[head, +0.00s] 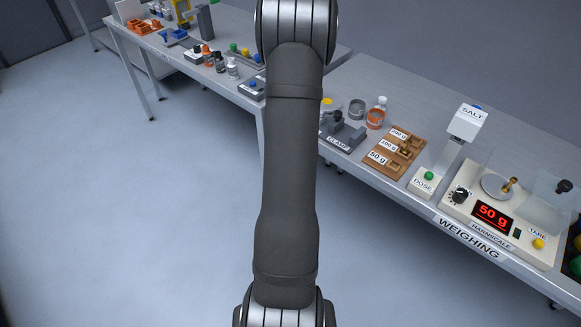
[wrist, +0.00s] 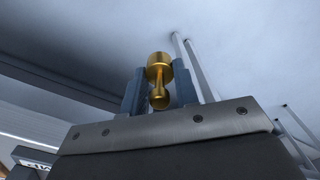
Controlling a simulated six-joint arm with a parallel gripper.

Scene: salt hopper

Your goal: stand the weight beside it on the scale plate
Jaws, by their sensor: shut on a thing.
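My gripper (wrist: 160,90) shows in the wrist view, its two grey fingers shut on a brass weight (wrist: 159,65) with a wide end and a narrow neck with a small knob. In the head view the gripper and this weight are not visible. The scale (head: 500,215) stands at the right with its display reading 50 g. A small brass weight (head: 510,184) stands on the round scale plate (head: 493,184), toward its right side. The wooden weight rack (head: 382,170), labelled 200 g, 100 g and 50 g, holds a brass weight (head: 405,147) near the 100 g label.
The salt hopper (head: 467,123) and its dose button box (head: 423,183) stand just left of the scale. A clear shield (head: 545,205) stands at the plate's right. The clamp (head: 343,135) and an orange-banded bottle (head: 376,115) are further left. My arm hides the middle.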

